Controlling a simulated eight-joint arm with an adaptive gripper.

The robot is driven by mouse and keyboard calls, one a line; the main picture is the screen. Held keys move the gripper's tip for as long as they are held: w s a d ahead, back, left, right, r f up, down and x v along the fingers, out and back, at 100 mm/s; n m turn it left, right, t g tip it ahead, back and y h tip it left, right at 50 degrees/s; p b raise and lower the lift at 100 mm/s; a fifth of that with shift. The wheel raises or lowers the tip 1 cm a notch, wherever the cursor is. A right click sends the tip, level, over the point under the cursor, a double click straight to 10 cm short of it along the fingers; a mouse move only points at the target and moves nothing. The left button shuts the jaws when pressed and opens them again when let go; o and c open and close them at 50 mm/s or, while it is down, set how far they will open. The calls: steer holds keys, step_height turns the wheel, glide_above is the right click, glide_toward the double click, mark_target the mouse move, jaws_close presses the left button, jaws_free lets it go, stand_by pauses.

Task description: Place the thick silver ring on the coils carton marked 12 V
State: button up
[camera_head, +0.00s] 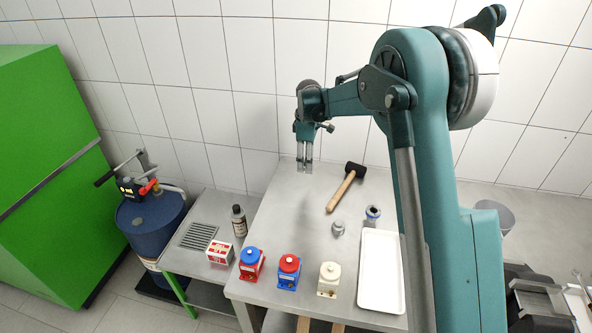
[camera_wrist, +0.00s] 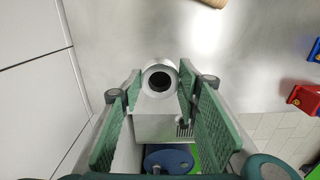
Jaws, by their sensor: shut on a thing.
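My gripper (camera_head: 305,168) is high above the back left part of the steel table, left of the hammer. In the wrist view its green-padded fingers (camera_wrist: 163,95) are shut on a thick silver ring (camera_wrist: 147,79), a pale round piece with a dark hole. A small red and white carton (camera_head: 220,252) stands on the lower side table, well below and left of my gripper. Its marking is too small to read.
The steel table (camera_head: 285,215) holds a mallet (camera_head: 346,188), a small grey fitting (camera_head: 338,229), a blue-ringed piece (camera_head: 373,212), a white tray (camera_head: 380,289) and three pump-like units (camera_head: 289,272). A blue drum (camera_head: 150,225) stands left.

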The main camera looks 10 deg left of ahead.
steer(key=shift+r, duration=0.1)
step_height(320, 180, up, 5)
steer(key=shift+r, duration=0.1)
steer(key=s+a+b, duration=0.3)
steer(key=s+a, duration=0.3)
steer(key=a, duration=0.4)
steer(key=s+a+b, duration=0.3)
steer(key=s+a, duration=0.2)
steer(key=a, duration=0.4)
steer(key=b, duration=0.6)
glide_above(219, 248)
step_height(219, 248, down, 25)
steer(key=shift+f, duration=0.8)
steer(key=shift+f+b, duration=0.35)
steer(key=shift+f, duration=2.75)
steer(key=shift+f, duration=0.15)
